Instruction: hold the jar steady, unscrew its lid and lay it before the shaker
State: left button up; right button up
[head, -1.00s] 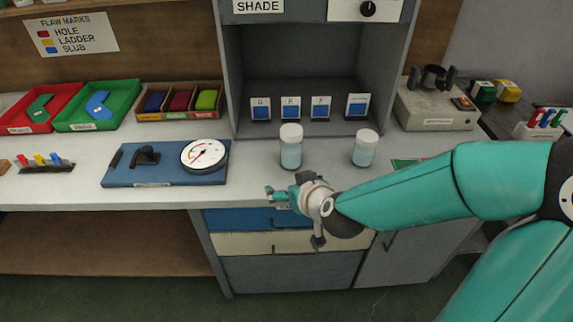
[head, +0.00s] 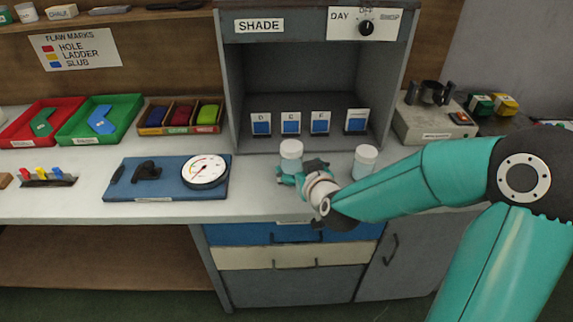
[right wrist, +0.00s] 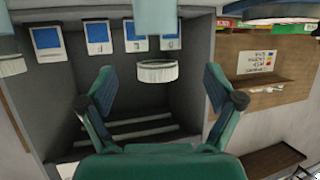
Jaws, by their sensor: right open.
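A jar (head: 291,150) with a white lid and pale blue body stands on the bench before the grey booth; my right gripper hides its lower part. In the right wrist view, where the scene appears upside down, its ribbed lid (right wrist: 157,72) lies ahead of and between my fingers, with gaps on both sides. My right gripper (head: 287,180) is open and empty; its two fingers (right wrist: 160,103) are spread wide. A second white-capped jar (head: 365,160) stands to the right. A grey machine with a dark clamp (head: 437,118), perhaps the shaker, stands farther right. My left gripper is not in view.
A blue board (head: 165,190) with a round dial gauge (head: 205,170) lies left of the jar. Several shade cards (head: 291,123) stand in the booth. Red (head: 12,135) and green (head: 70,135) trays sit far left. Bare bench lies between the board and the jar.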

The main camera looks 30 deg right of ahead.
aim_at(291, 159)
jog(key=x, duration=0.3)
jog(key=shift+f+p+x, duration=0.2)
jog(key=shift+p+x, duration=0.15)
jog(key=shift+x, duration=2.25)
jog(key=shift+s+d, duration=0.1)
jog(key=shift+s, duration=0.05)
jog(key=shift+c, duration=0.2)
jog(key=c, duration=1.3)
